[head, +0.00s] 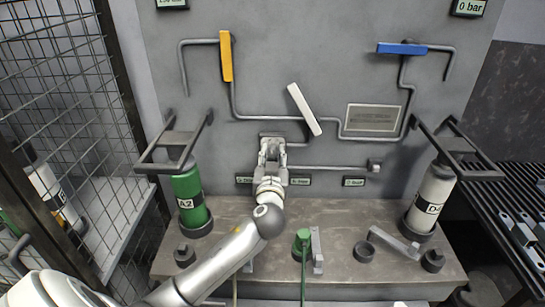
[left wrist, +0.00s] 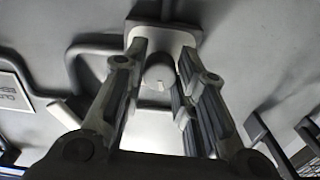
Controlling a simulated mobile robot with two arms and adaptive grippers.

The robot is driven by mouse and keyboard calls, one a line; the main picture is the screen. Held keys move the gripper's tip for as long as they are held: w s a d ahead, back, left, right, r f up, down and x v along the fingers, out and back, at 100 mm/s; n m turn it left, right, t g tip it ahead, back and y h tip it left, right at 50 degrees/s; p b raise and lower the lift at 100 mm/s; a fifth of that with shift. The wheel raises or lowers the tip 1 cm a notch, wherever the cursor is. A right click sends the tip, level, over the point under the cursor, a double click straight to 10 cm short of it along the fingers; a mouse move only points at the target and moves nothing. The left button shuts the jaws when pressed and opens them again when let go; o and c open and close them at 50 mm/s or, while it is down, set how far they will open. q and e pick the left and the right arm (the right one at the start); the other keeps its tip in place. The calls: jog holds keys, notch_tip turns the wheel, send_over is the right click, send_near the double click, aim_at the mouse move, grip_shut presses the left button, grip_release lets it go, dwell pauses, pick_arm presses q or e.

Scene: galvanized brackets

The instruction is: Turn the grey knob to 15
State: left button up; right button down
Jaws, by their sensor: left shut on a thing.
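The grey knob (left wrist: 158,75) sits on a pale mounting plate on the wall panel, between the fingers of my left gripper in the left wrist view. In the head view my left gripper (head: 272,152) reaches up to the panel and hides the knob; only part of the plate (head: 270,136) shows around it. My left gripper, also in the left wrist view (left wrist: 160,62), is shut on the knob. The knob's scale and the number it points to cannot be read. My right gripper is not in view.
Above are a yellow lever (head: 226,56), a white lever (head: 304,109) and a blue lever (head: 402,48) on pipes. Small display labels (head: 299,180) sit below the knob. A green cylinder (head: 189,195) and a white cylinder (head: 433,195) flank the bench (head: 335,215). A mesh cage (head: 65,75) stands left.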

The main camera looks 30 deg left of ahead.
pick_arm(q)
jog(key=m+p, duration=0.1)
jog(key=m, duration=0.4)
jog(key=shift+m+p, duration=0.45)
jog(key=shift+m, duration=0.75)
jog(key=o, duration=1)
jog(key=shift+o, duration=0.2)
jog(key=shift+s, duration=0.1)
jog(key=v, duration=1.2)
